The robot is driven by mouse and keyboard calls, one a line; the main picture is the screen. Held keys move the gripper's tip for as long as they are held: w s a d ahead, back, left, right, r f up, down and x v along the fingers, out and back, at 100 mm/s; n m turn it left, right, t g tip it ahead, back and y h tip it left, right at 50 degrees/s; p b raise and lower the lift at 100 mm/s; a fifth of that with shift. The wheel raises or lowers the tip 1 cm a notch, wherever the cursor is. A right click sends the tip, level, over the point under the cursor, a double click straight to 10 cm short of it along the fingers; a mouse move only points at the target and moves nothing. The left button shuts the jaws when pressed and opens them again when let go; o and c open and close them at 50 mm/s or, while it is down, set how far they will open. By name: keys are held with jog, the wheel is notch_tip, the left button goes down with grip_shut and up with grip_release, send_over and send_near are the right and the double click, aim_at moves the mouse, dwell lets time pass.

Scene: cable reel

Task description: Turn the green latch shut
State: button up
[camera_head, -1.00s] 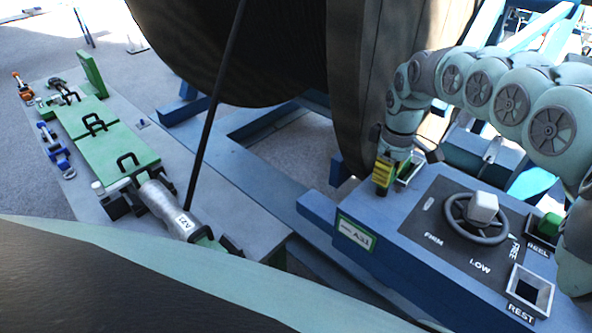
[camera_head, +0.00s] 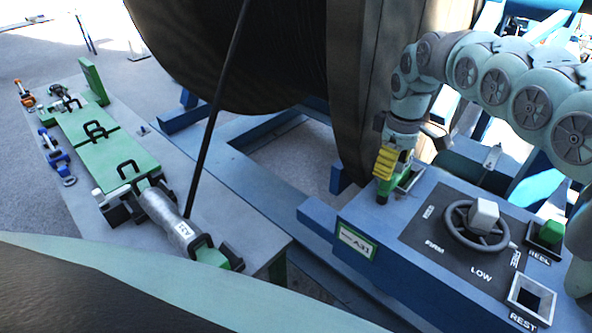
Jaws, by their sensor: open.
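A small green part (camera_head: 383,190), which I take to be the green latch, shows at the far left corner of the blue console (camera_head: 408,262). My gripper (camera_head: 384,174) is right above it, pointing down, with a yellow ribbed part at its end. The jaws are open around or against the green part; I cannot tell whether they touch it. The gripper hides most of the latch, so its angle is unclear. A grey-rimmed square opening (camera_head: 412,178) lies just right of the gripper.
The console bears a grey handwheel (camera_head: 476,224), a green block (camera_head: 551,231) by the REEL label and an empty REST socket (camera_head: 531,297). The large dark reel (camera_head: 290,50) stands close behind the gripper. A bench (camera_head: 235,222) with green plates is at left.

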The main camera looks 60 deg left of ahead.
notch_tip(320, 180, up, 7)
jog(key=shift+f, duration=0.1)
jog(key=shift+r, duration=0.2)
dwell(0.5)
